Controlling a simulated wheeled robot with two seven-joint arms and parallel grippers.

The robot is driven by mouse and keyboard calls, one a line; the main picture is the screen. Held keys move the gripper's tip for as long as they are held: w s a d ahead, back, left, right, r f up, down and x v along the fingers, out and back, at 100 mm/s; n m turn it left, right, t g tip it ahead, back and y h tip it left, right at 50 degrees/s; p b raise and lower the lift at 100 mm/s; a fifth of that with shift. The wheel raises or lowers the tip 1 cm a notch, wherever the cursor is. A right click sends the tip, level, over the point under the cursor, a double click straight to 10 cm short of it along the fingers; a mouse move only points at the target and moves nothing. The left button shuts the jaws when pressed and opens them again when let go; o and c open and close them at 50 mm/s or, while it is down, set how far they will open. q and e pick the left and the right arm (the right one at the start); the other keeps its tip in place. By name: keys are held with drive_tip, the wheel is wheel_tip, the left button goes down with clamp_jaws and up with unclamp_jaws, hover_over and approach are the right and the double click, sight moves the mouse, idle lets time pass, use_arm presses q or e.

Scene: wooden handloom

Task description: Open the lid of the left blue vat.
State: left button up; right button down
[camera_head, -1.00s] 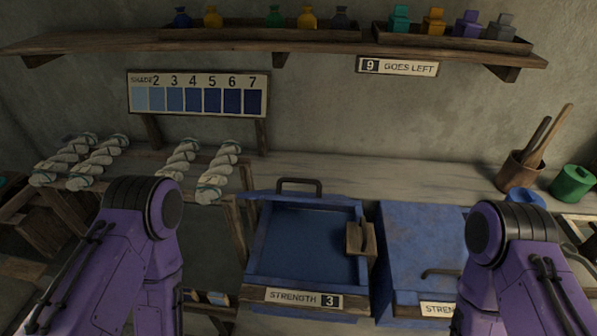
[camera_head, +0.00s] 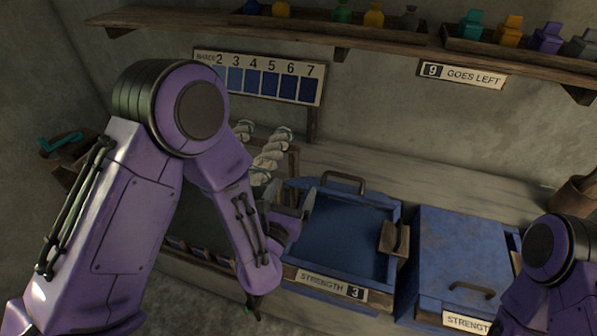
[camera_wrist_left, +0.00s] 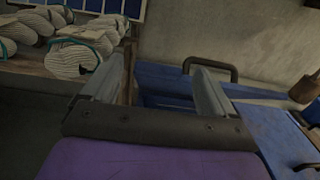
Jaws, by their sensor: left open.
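The left blue vat (camera_head: 325,282), labelled STRENGTH 3, shows its dark blue inside in the head view. Its lid (camera_head: 312,186) stands raised at the back edge, seen nearly edge-on, with the dark handle (camera_head: 345,180) on top. The lid (camera_wrist_left: 165,87) and handle (camera_wrist_left: 212,66) also show in the wrist view, beyond the right finger. My left gripper (camera_head: 289,208) is beside the vat's left rim, partly hidden by my forearm. In the wrist view, the left gripper (camera_wrist_left: 155,85) has its fingers apart with nothing between them. My right gripper is out of view.
A second blue vat (camera_head: 458,245) with its lid down stands to the right. A wooden block (camera_head: 394,238) is on the left vat's right rim. Pale yarn skeins (camera_head: 270,155) lie on a rack left of the vat. A shelf (camera_head: 300,33) runs above.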

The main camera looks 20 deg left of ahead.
sight(300, 182)
use_arm(q)
drive_tip(key=w+p, duration=0.1)
drive_tip(key=w, duration=0.4)
drive_tip(key=shift+r, duration=0.1)
drive_tip(key=shift+w, duration=0.35)
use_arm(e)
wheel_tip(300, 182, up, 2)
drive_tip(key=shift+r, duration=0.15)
use_arm(q)
drive_tip(key=c, duration=1.4)
drive_tip(key=shift+c, duration=0.2)
drive_tip(key=shift+w+r, duration=0.2)
drive_tip(key=shift+w, duration=0.05)
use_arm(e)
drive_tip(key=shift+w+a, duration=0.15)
